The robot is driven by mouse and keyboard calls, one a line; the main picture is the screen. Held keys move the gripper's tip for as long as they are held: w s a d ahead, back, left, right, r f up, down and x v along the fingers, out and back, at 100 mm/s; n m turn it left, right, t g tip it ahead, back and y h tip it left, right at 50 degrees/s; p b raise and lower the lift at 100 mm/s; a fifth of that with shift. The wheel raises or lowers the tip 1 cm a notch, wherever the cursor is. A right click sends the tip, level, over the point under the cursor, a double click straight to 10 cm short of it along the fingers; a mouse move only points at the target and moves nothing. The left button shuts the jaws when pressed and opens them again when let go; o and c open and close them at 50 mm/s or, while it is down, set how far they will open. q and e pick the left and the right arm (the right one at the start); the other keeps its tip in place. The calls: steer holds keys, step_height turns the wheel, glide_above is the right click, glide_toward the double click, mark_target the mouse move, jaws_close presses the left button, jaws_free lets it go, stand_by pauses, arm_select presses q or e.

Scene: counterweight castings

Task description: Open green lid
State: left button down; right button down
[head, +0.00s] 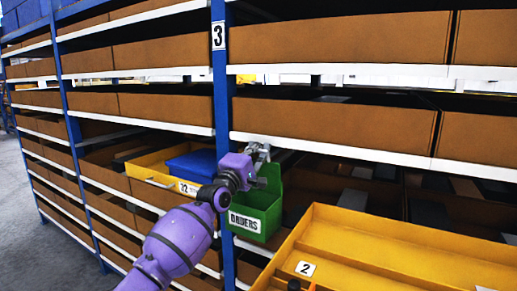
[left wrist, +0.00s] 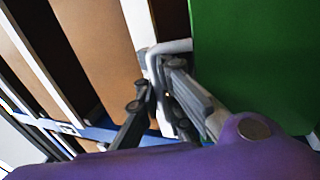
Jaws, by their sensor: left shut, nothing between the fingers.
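The green box (head: 254,222) with an ORDERS label sits on the shelf beside the blue upright. A green panel (head: 271,180) stands upright at its right rear; it looks like the raised lid, though the hinge is hidden. My left gripper (head: 260,152) is at the top of this panel, just under the white shelf edge. In the left wrist view the gripper (left wrist: 165,62) is shut and empty, beside a flat green surface (left wrist: 255,65). I cannot tell whether it touches. My arm hides part of the box's left side. My right gripper is not in view.
A yellow tray (head: 400,250) marked 2 is at the front right, close to the box. Another yellow tray (head: 150,166) holding a blue box (head: 192,164) is to the left. The blue upright (head: 221,100) and white shelf edge (head: 330,146) bound the space around the gripper.

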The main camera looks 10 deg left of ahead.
arm_select(q)
steer(key=shift+f, duration=0.35)
stand_by(0.5)
steer(key=c, duration=2.2)
jaws_free()
steer(key=shift+w, duration=0.1)
